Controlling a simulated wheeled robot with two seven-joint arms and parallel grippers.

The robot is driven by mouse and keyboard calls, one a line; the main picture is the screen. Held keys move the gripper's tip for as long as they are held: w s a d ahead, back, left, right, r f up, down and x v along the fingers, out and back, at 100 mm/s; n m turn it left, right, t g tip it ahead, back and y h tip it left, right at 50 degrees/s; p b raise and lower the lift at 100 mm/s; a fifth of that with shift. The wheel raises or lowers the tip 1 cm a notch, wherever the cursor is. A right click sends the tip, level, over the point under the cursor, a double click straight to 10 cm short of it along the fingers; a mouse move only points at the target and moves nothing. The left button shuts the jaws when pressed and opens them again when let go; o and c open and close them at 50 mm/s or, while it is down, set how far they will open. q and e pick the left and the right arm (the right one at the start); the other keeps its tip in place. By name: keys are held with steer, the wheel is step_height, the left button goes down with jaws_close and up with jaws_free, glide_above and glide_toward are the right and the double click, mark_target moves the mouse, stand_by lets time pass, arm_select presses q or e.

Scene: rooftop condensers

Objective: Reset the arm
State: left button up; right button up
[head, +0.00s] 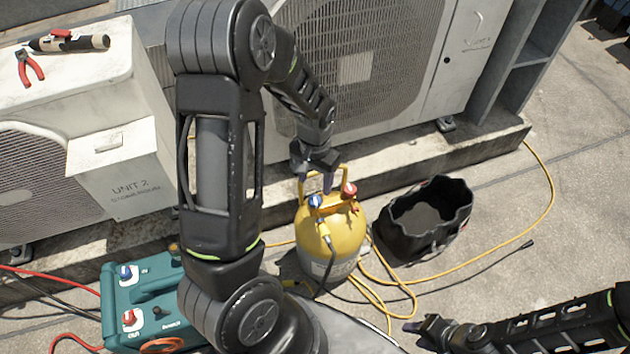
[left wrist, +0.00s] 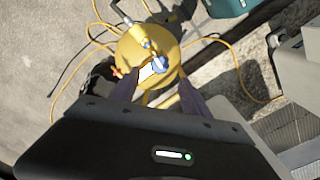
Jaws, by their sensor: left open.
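My left gripper (head: 316,177) is open, pointing down at the handle on top of a yellow cylinder (head: 345,238). In the left wrist view its two dark fingers stand apart, with the cylinder's top (left wrist: 150,55) beyond them. I cannot tell whether the fingers touch the handle. The cylinder stands upright, with a blue knob (head: 315,201) and a red knob (head: 349,190). My right gripper (head: 428,328) is low at the right, near the ground; its jaw gap is not clear. My left arm hides part of the teal machine and the ground behind it.
A black open bag (head: 425,232) stands right of the cylinder. A teal machine (head: 125,318) with knobs sits at the lower left. Yellow hoses (head: 480,270) loop over the ground. Condenser units (head: 100,110) line the back, with red pliers (head: 30,68) on one.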

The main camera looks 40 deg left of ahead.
arm_select(q)
steer(key=shift+w, duration=0.15)
steer(key=d+f+t+h, duration=0.25)
steer(key=d+f, duration=0.45)
steer(key=d, duration=0.6)
steer(key=s+d+f+n+g+h, duration=0.1)
steer(key=s+d+f, duration=0.2)
steer(key=s+d, duration=0.4)
steer(key=s+d+f+g+h, duration=0.1)
steer(key=s+d+f, duration=0.4)
steer(key=s, duration=0.4)
step_height(320, 180, up, 14)
steer(key=w+p, duration=0.1)
steer(key=p, duration=1.1)
steer(key=shift+w+d+p, duration=0.15)
steer(key=shift+p, duration=0.15)
steer(key=shift+c, duration=0.2)
